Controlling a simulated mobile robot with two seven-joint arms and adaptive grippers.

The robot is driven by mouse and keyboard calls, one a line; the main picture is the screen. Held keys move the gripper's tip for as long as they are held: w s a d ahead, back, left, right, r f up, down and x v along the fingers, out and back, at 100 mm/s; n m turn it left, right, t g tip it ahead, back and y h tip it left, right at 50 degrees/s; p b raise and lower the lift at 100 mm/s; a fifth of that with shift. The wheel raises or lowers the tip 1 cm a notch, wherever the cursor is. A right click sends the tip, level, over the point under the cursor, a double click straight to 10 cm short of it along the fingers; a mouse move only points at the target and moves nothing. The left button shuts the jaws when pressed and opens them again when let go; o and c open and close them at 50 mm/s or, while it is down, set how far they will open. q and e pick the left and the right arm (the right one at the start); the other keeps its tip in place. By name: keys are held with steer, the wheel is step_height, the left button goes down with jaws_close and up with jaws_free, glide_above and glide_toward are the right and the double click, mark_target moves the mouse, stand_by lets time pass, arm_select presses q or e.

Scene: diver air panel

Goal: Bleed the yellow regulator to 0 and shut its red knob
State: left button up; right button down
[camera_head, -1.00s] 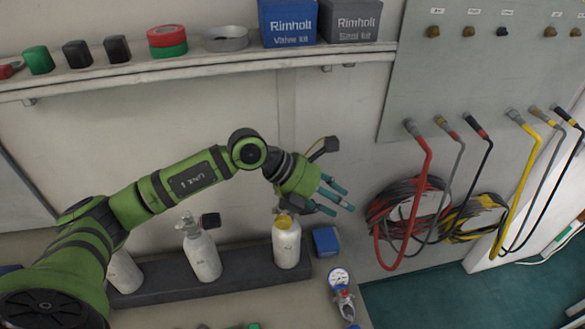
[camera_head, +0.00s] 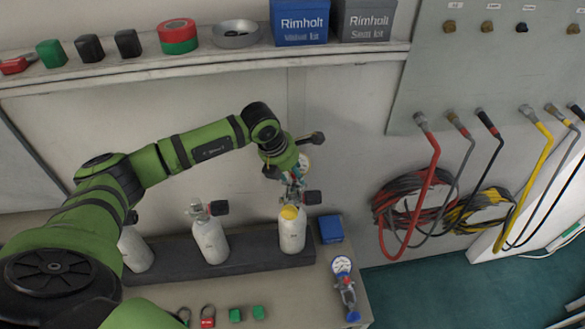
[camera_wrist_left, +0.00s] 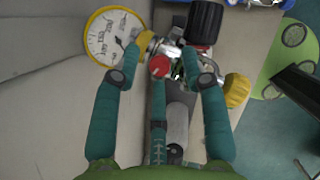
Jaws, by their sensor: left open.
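The yellow regulator stands on the rightmost white cylinder (camera_head: 292,236) in the head view. The left wrist view shows its yellow-rimmed gauge (camera_wrist_left: 112,36), red knob (camera_wrist_left: 159,67), yellow knob (camera_wrist_left: 236,91) and a black knob (camera_wrist_left: 205,20). The gauge needle is too small to read surely. My left gripper (camera_head: 292,184) is above this cylinder, fingers pointing down. In the left wrist view its teal fingers (camera_wrist_left: 161,64) are open, spread on both sides of the red knob, with nothing clearly gripped. Contact with the regulator cannot be told. My right gripper is not in view.
Two other white cylinders (camera_head: 212,240) stand left in the dark rack (camera_head: 180,262). A blue box (camera_head: 330,229) and a blue-gauged regulator (camera_head: 344,283) are close on the right. A shelf (camera_head: 140,72) runs above. Coiled hoses (camera_head: 408,205) hang at right.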

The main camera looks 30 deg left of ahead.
arm_select(q)
jaws_close()
steer(key=shift+f+m+b, duration=0.25)
steer(key=shift+m+b, duration=0.25)
steer(key=shift+b, duration=0.45)
steer(key=m+g+h+b, duration=0.1)
steer(key=m+b, duration=0.2)
steer(key=b, duration=0.1)
steer(key=m+g+h+b, duration=0.1)
steer(key=m+b, duration=0.2)
steer(key=shift+w+a+m+b, duration=0.2)
steer(key=shift+m+b, duration=0.1)
steer(key=shift+b, duration=0.1)
steer(key=m+g+b, duration=0.1)
steer(key=m, duration=0.1)
steer(key=shift+w+m+h+b, duration=0.1)
steer(key=shift+m+h+b, duration=0.2)
steer(key=shift+b, duration=0.1)
steer(key=shift+r+m+g+b, duration=0.1)
steer(key=shift+m+g+b, duration=0.6)
steer(key=shift+m, duration=0.9)
